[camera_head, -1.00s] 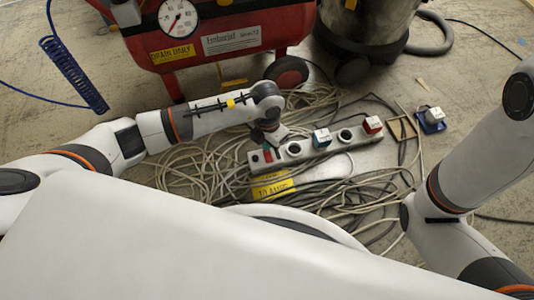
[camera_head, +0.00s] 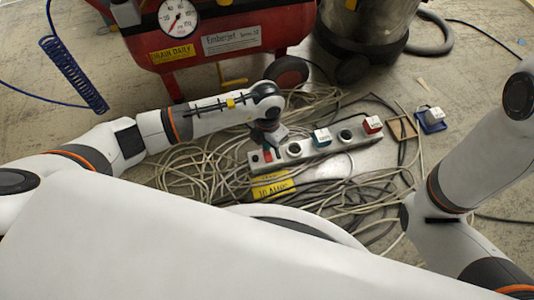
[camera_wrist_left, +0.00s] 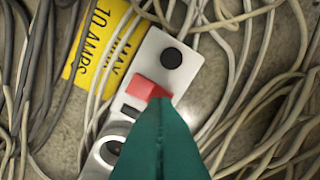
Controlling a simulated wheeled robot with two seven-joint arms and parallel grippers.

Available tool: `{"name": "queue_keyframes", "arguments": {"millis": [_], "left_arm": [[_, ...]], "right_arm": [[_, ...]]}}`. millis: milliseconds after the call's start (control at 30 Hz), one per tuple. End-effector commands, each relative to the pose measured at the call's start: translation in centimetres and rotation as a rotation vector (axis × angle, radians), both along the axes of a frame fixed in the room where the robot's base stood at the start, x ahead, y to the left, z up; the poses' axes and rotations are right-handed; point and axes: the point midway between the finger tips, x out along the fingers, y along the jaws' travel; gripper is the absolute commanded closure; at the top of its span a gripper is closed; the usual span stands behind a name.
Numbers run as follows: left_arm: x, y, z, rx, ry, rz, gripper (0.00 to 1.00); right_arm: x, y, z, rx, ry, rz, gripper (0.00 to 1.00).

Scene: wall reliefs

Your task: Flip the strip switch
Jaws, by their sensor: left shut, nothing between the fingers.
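The pale power strip (camera_head: 319,148) lies on the cables, with plugs and round sockets along it. Its red switch (camera_wrist_left: 148,88) is at the left end in the head view, and shows just ahead of my fingers in the left wrist view. My left gripper (camera_wrist_left: 160,103) is shut and empty. Its green fingertips are over the near edge of the switch and hide part of it. I cannot tell whether they touch it. In the head view my left gripper (camera_head: 266,148) points down at that end. My right arm shows on the right, its gripper out of view.
A yellow "10 AMPS" label (camera_head: 273,187) lies beside the strip. Tangled cables (camera_head: 205,165) surround it. A red compressor (camera_head: 225,35) and a metal vacuum drum (camera_head: 368,25) stand behind. A blue socket with a white plug (camera_head: 431,121) lies at right.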

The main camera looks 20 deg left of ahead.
Motion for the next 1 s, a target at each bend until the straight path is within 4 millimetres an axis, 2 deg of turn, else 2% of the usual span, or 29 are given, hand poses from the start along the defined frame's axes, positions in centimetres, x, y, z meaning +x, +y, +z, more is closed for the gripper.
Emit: {"name": "queue_keyframes", "arguments": {"millis": [1000], "left_arm": [[0.0, 0.0, -1.6, 0.0, 0.001, 0.0, 1.0]], "right_arm": [[0.0, 0.0, -1.0, 0.0, 0.0, 0.0, 0.42]]}}
